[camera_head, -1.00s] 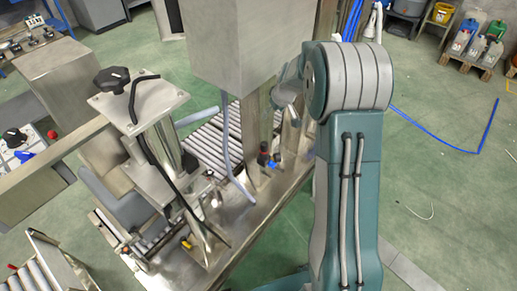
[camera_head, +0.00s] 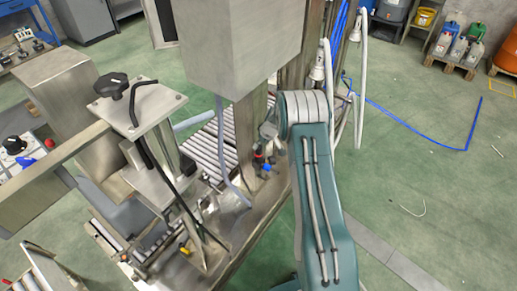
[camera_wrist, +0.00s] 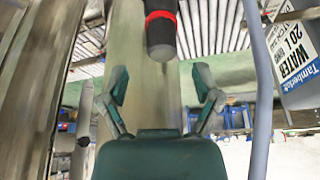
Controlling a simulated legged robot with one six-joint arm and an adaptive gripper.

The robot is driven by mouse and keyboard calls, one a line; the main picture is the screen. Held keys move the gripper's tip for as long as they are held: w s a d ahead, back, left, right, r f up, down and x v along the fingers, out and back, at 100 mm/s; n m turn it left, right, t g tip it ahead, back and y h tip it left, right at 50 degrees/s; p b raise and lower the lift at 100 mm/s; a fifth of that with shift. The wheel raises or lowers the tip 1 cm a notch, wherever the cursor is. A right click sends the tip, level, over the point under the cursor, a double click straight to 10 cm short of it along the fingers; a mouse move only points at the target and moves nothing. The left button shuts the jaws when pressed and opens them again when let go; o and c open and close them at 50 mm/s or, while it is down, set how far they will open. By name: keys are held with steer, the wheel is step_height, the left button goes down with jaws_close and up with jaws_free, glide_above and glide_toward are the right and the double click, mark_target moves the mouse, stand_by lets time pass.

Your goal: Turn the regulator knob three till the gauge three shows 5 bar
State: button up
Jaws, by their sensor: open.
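In the wrist view a black cylindrical part with a red band (camera_wrist: 161,28) hangs in from the top edge, beyond my gripper (camera_wrist: 162,86). My gripper's two fingers are spread apart, with nothing between the tips. The black part looks like a knob, but I cannot tell which one it is. In the head view small red, black and blue fittings (camera_head: 264,168) sit low on the steel machine, just left of my arm; knob three cannot be singled out. My gripper is mostly hidden there. No readable gauge face shows.
A large steel box (camera_head: 240,45) hangs above the fittings. A roller conveyor (camera_head: 210,150) lies behind them. A black hand knob (camera_head: 110,84) tops a steel plate at left. White hoses (camera_head: 358,70) hang behind my arm. Green floor at right is largely clear.

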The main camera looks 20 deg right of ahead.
mark_target(259, 147)
steer(key=x, duration=0.5)
steer(key=shift+w+a+f, duration=0.1)
steer(key=shift+a, duration=0.05)
